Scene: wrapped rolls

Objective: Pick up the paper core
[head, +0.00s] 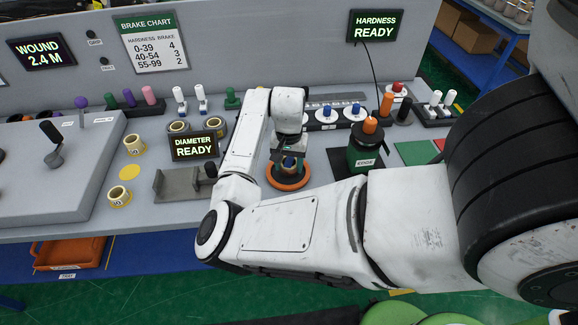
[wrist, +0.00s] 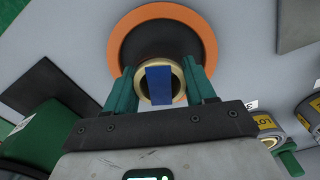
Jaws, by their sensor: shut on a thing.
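In the wrist view, the paper core (wrist: 142,87) is a short tan ring seen end-on, with a dark hollow and a flat blue piece (wrist: 159,84) across its opening. My gripper (wrist: 161,73) has its two green fingers on either side of the core and is shut on it. Beyond the core is a round dark dish with an orange rim (wrist: 208,45). In the head view, my gripper (head: 289,160) is over the orange-rimmed dish (head: 288,184). The core is mostly hidden there, and I cannot tell whether it touches the dish.
A grey cradle (head: 178,185) and the DIAMETER display (head: 194,146) are left of my gripper. A dark green device with an orange knob (head: 370,125) stands close on the right.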

